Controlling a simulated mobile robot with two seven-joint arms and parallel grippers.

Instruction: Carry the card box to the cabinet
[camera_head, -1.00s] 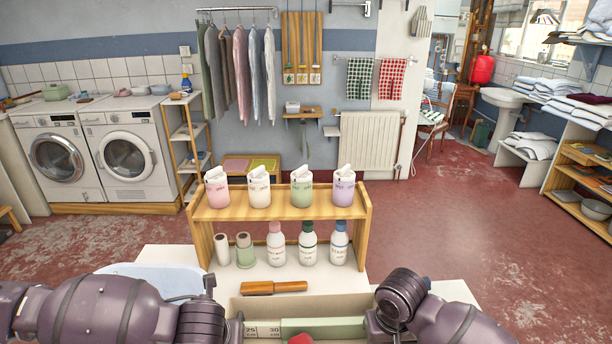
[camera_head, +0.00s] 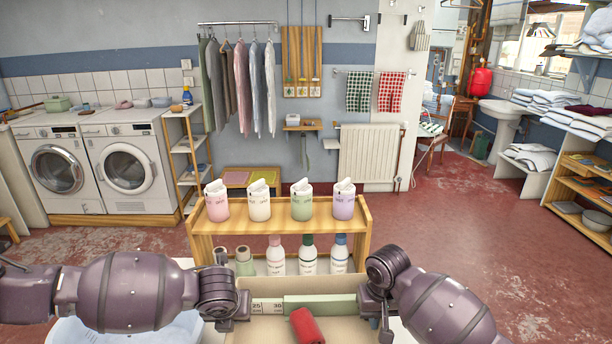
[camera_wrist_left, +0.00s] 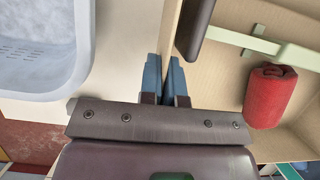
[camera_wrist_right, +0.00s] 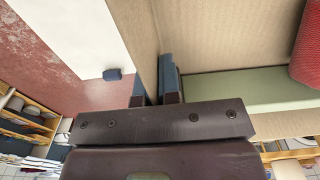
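The card box (camera_head: 262,332), an open-topped brown cardboard box, is at the bottom middle of the head view between my two grippers. It holds a red roll (camera_head: 306,326) and a pale green bar (camera_head: 322,304). My left gripper (camera_wrist_left: 167,75) has its blue fingers closed on either side of the box's left wall. My right gripper (camera_wrist_right: 158,75) has its fingers closed on the right wall. The box's near side is cut off in the head view. No cabinet is clearly identifiable; an open shelf unit (camera_head: 583,187) stands at the far right.
A wooden rack (camera_head: 280,218) with several tubs and bottles stands just beyond the box. A pale basin (camera_wrist_left: 38,45) lies left of the box on the white table (camera_wrist_left: 120,60). Red floor (camera_head: 470,240) is open to the right.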

